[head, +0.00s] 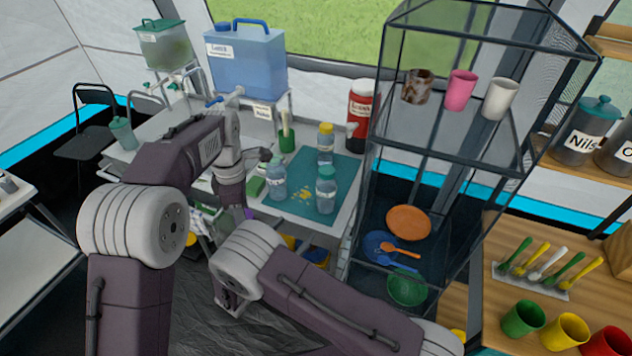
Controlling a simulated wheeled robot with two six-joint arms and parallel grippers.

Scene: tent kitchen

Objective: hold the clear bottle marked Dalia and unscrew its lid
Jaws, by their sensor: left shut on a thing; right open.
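Three clear bottles stand on a teal mat (303,210) on the table. The left one (278,186) is beside my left gripper (266,158).
A red canister (361,112) and a large blue water container (246,62) stand behind the mat. A green cup (287,142) is near the mat's back left. A glass-sided shelf (371,160) with cups and plates rises close on the right.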

